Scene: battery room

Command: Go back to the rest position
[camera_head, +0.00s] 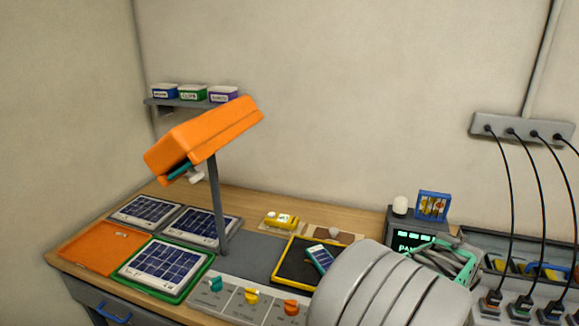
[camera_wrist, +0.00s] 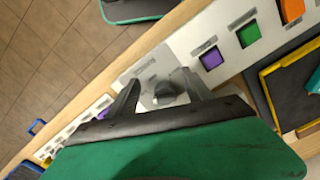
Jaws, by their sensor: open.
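My gripper (camera_wrist: 160,92) is seen in the wrist view, with its two dark fingers spread apart. A dark grey knob (camera_wrist: 165,93) on a pale panel (camera_wrist: 148,70) shows between the fingers. I cannot tell whether the fingers touch the knob. Nothing is seen held. In the head view, my pale grey arm covers the lower right of the bench, and I cannot make out the fingers there.
The wooden bench (camera_head: 260,205) carries solar panels (camera_head: 165,262), a knob panel (camera_head: 225,292), a yellow-rimmed tray (camera_head: 283,274) and a yellow meter (camera_head: 281,220). An orange lamp (camera_head: 205,135) overhangs it. Black cables hang from a wall socket strip (camera_head: 500,128) at right.

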